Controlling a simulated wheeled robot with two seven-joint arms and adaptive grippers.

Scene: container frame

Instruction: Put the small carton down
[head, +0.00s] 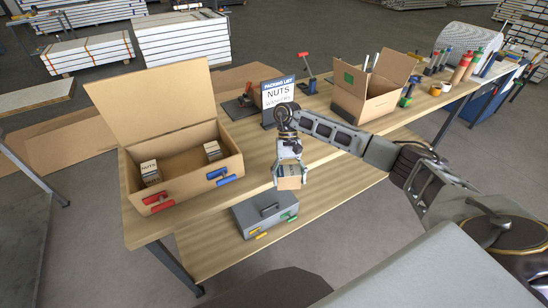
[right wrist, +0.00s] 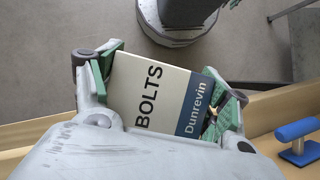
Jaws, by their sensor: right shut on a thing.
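My right gripper (head: 289,170) is shut on a small carton (head: 289,183). In the right wrist view the carton (right wrist: 152,92) is cream with a blue end band and reads "BOLTS" and "Dunrevin". Green-padded fingers grip it from both sides. The head view shows it hanging near the workbench's front edge; the wrist view shows mostly floor behind it. An open cardboard box (head: 190,180) stands on the bench to the left, with small cartons (head: 150,172) marked "NUTS" and others (head: 212,150) inside. A packing list sign (head: 278,92) reads "NUTS" and "WASHERS". My left gripper is out of view.
The wooden workbench (head: 255,150) has bare top between the box and my right arm. A grey case (head: 265,212) rests on the lower shelf. Another open box (head: 375,90) stands behind my arm.

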